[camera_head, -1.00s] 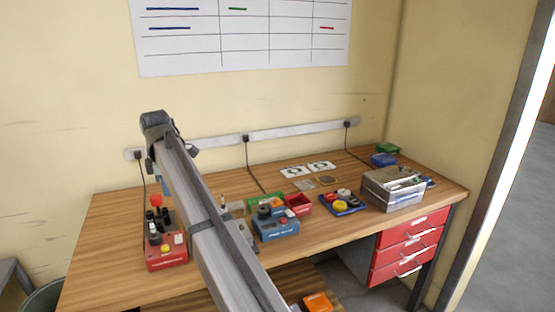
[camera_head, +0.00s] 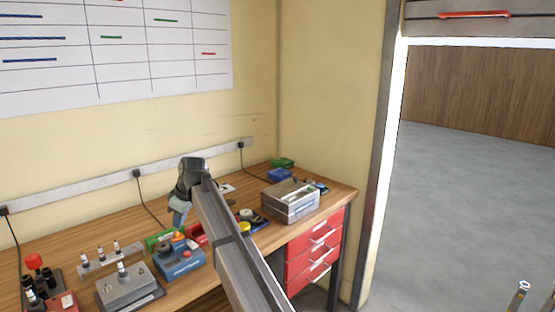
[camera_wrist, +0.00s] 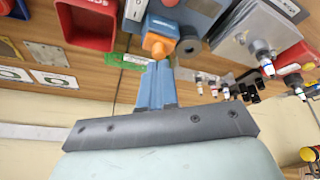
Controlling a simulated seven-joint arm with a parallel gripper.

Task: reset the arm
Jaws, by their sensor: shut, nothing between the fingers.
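My gripper (camera_head: 177,218) hangs from the end of my arm over the bench, in front of the back wall in the head view. In the wrist view its two blue fingers (camera_wrist: 155,88) are together, with nothing between them. Beyond the fingertips in that view is an orange knob (camera_wrist: 160,42) on a blue unit; I cannot tell whether there is a gap. The blue unit (camera_head: 180,264) stands on the bench left of my arm in the head view.
A grey block (camera_head: 126,287) and a rack with several small fittings (camera_head: 100,256) stand left on the wooden bench. A metal box (camera_head: 290,203) stands at the right, above red drawers (camera_head: 318,240). My arm hides part of the bench. Open floor (camera_head: 470,200) lies right.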

